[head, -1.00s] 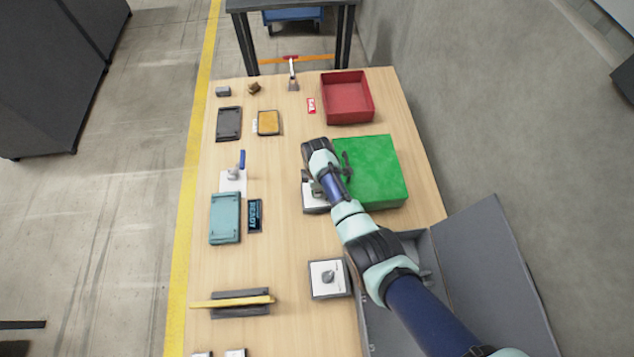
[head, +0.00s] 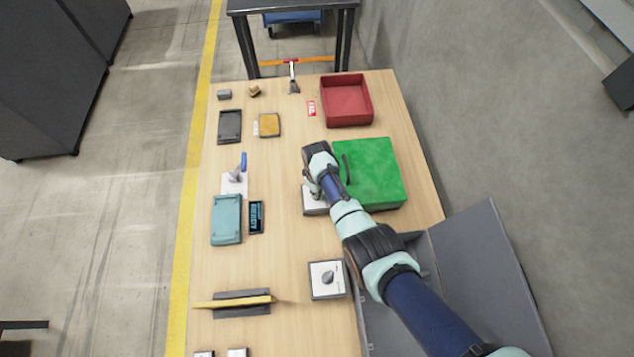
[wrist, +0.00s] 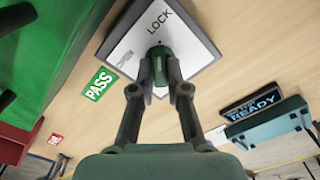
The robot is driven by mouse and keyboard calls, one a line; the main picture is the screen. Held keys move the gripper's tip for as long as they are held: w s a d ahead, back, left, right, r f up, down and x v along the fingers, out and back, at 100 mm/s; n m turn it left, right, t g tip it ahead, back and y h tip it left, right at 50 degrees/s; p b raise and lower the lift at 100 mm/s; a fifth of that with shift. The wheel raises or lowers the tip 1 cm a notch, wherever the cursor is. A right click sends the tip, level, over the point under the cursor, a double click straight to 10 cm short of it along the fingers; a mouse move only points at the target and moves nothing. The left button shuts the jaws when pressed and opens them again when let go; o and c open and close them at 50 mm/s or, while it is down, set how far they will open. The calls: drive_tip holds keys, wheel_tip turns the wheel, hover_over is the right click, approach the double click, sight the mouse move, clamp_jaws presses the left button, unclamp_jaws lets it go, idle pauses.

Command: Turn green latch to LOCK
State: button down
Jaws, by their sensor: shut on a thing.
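The green latch (wrist: 160,64) stands on a white plate (wrist: 190,30) marked LOCK and OPEN, seen in the wrist view. My gripper (wrist: 160,72) is shut on the latch, with one fingertip on each side of it. The latch's narrow end appears to lie nearer the LOCK word than the OPEN word, though its exact pointing is partly hidden. In the head view the plate (head: 312,207) shows only in part, and my arm covers the latch.
A green box (head: 372,172) stands right beside the plate. A green PASS label (wrist: 98,84) lies near the plate. A teal case (head: 226,220) and a READY display (head: 256,217) lie to the left. Another knob plate (head: 327,280) is nearer the front.

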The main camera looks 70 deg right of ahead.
idle(0.4)
drive_tip(key=c, duration=1.2)
unclamp_jaws()
drive_tip(key=shift+o, duration=0.2)
drive_tip(key=shift+r, duration=0.1)
wheel_tip(320, 180, up, 12)
